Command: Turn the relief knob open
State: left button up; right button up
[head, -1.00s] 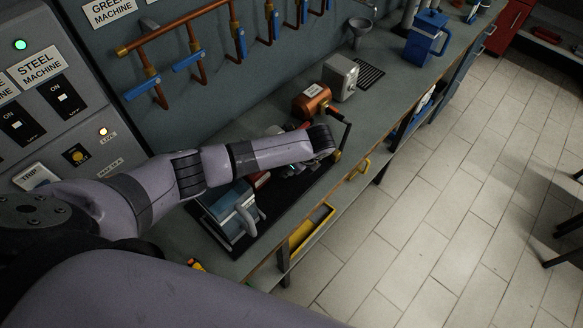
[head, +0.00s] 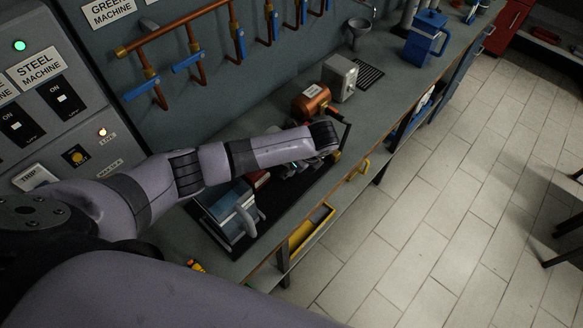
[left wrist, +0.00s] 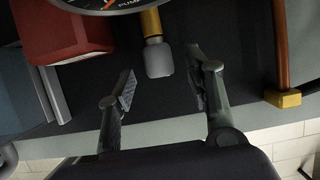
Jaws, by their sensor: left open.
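In the left wrist view, a grey rounded knob (left wrist: 158,60) sits on the end of a brass stem (left wrist: 151,24), just below a dial gauge (left wrist: 100,4) marked PUMP. It looks like the relief knob, though I see no label on it. My left gripper (left wrist: 163,90) is open, with one finger on each side below the knob and a gap to it. The knob is not between the fingertips. In the head view my left forearm reaches over the bench and largely hides the gripper, knob and gauge. My right gripper is not in view.
A red block (left wrist: 62,32) lies left of the knob, and a copper pipe with a brass end (left wrist: 285,98) lies right. On the bench, a blue-grey machine (head: 229,211) is nearer and a copper boiler (head: 312,101) and grey box (head: 340,76) farther.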

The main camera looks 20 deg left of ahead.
pick_arm(q)
jog(key=v, duration=0.9)
jog(key=shift+r, duration=0.4)
jog(key=shift+s+d, duration=0.1)
jog(key=shift+d, duration=0.05)
